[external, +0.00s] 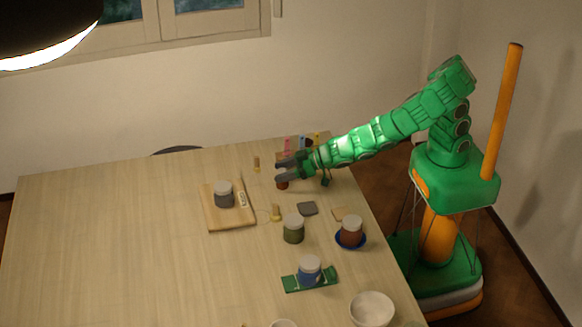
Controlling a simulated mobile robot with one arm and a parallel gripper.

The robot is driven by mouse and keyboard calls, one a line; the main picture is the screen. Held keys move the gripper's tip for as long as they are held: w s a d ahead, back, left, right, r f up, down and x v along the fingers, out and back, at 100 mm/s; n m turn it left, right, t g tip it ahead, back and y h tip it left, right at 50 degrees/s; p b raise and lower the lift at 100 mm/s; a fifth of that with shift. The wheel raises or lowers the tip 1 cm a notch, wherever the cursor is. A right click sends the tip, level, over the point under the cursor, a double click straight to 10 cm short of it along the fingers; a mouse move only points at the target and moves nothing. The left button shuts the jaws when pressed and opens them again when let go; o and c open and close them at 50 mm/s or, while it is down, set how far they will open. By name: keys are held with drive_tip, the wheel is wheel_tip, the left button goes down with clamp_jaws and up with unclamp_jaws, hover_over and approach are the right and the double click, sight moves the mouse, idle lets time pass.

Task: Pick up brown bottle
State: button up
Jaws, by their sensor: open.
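My gripper (279,170) is open above the far right part of the table, its fingers pointing left. A small reddish-brown object (281,185) shows just below the lower finger; it is partly hidden, and I cannot tell whether it is a bottle or whether the finger touches it. A reddish-brown jar (351,233) with a pale lid stands upright on a blue saucer (341,243), nearer the camera and apart from my gripper. No other clearly brown bottle can be made out.
A grey jar (223,198) stands on a wooden board (229,222). A green jar (293,232) stands mid-right, and a blue jar (309,273) stands on a green mat (290,284). A white bowl (372,310) is near the front. The table's left half (100,240) is clear.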

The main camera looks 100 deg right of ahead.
drive_tip(key=shift+x, duration=1.1)
drive_tip(key=shift+r, duration=0.1)
drive_tip(key=c, duration=1)
drive_tip(key=shift+c, duration=0.2)
drive_tip(key=shift+r, duration=0.1)
